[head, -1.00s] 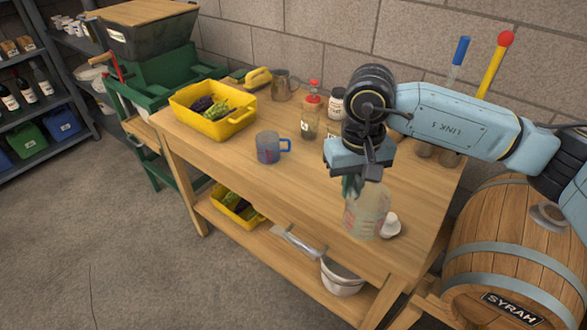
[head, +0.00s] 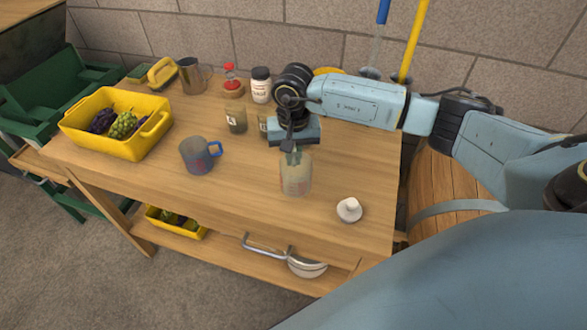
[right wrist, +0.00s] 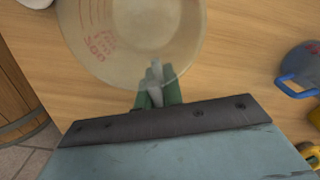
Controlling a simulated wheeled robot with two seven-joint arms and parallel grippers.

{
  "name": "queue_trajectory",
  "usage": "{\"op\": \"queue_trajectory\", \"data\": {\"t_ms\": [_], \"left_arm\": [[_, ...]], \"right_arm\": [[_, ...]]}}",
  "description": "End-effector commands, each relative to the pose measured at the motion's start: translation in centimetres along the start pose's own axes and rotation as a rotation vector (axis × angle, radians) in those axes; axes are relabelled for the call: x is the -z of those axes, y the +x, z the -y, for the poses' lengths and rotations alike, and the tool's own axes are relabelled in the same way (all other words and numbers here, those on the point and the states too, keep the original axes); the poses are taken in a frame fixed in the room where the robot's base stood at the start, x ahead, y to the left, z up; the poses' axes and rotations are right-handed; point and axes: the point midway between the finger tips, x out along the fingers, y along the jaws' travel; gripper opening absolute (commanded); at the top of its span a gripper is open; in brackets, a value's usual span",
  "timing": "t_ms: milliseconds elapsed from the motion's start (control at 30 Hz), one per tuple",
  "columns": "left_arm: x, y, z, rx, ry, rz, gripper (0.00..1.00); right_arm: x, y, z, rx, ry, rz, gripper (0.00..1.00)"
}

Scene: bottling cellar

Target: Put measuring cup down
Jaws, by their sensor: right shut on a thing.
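The measuring cup (head: 297,176) is a translucent beaker with red markings, upright over the right half of the wooden table (head: 240,205). My right gripper (head: 292,155) is above its far side, pointing down and shut on its rim. In the right wrist view the fingers (right wrist: 158,90) pinch the edge of the cup (right wrist: 140,35), whose red scale faces away from them. The cup's base is at or very near the tabletop; I cannot tell whether it touches. My left gripper is not in view.
A grey mug with a blue handle (head: 196,156) stands left of the cup, and a white stopper-like piece (head: 349,209) lies to its right. Jars (head: 236,118) stand behind. A yellow crate of grapes (head: 118,125) is at the left. Bare wood surrounds the cup in front.

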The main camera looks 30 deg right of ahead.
Motion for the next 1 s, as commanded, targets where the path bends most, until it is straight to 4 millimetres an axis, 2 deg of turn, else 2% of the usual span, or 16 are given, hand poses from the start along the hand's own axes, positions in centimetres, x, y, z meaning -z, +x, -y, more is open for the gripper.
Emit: {"op": "queue_trajectory", "data": {"t_ms": [200, 367, 767, 800, 900, 933, 1000], "left_arm": [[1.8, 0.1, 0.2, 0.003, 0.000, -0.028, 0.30], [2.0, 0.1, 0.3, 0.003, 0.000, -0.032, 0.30], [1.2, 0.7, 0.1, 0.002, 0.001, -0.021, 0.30], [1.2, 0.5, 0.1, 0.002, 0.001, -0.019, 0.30], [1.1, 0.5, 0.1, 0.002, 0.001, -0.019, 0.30], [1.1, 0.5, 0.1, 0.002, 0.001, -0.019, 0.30], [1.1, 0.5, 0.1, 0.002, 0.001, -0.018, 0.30]], "right_arm": [[-0.1, 1.9, 0.0, 0.000, 0.000, 0.002, 0.00], [-0.1, 4.1, 0.0, 0.000, 0.000, 0.002, 0.00], [0.0, 4.7, 0.0, 0.001, -0.002, -0.001, 0.00], [0.0, 4.6, 0.0, 0.001, -0.002, -0.001, 0.14], [0.0, 4.5, 0.0, 0.001, -0.002, -0.001, 0.27], [0.0, 4.5, 0.0, 0.001, -0.002, -0.001, 0.30], [0.0, 4.5, 0.0, 0.001, -0.002, -0.001, 0.30]]}}
